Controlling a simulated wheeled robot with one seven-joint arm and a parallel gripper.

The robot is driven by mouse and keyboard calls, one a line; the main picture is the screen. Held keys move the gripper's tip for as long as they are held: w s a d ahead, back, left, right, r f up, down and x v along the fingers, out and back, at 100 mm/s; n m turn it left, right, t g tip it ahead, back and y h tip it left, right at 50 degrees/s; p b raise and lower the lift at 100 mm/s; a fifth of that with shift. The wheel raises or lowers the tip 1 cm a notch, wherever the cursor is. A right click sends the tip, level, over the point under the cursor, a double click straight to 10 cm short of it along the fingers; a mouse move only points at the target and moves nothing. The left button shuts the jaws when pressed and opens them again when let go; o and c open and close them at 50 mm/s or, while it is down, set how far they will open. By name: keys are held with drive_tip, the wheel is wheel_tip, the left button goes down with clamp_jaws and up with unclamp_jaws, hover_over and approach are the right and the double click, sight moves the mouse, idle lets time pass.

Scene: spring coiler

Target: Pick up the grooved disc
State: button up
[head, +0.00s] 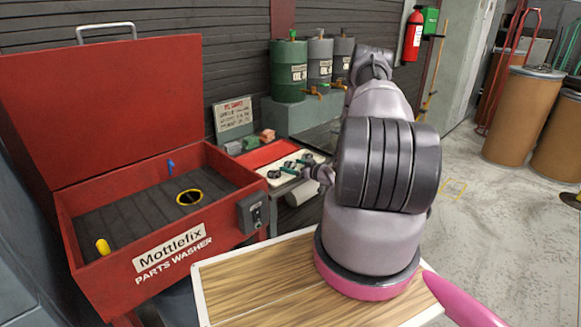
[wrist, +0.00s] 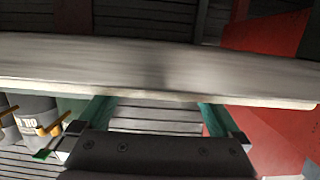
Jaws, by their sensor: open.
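In the head view several small dark round pieces (head: 275,174) lie on a pale board beside the red washer. They are too small to tell which, if any, is the grooved disc. My gripper (head: 293,166) reaches in from the right at the board, its teal fingers apart, close to the dark pieces. In the wrist view my gripper (wrist: 157,104) is open with nothing seen between its fingers. A wide grey band (wrist: 160,65) with a pale lower edge crosses in front of the fingertips and hides what lies beyond. I cannot tell what this band is.
The red parts washer (head: 158,250) stands at left with its lid raised. A sign (head: 233,115) and several drums (head: 288,70) are behind the board. A wooden-topped table (head: 260,280) is in front. My arm hides the area right of the board. The floor at right is mostly clear.

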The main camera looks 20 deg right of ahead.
clamp_jaws()
drive_tip(key=shift+r, duration=0.15)
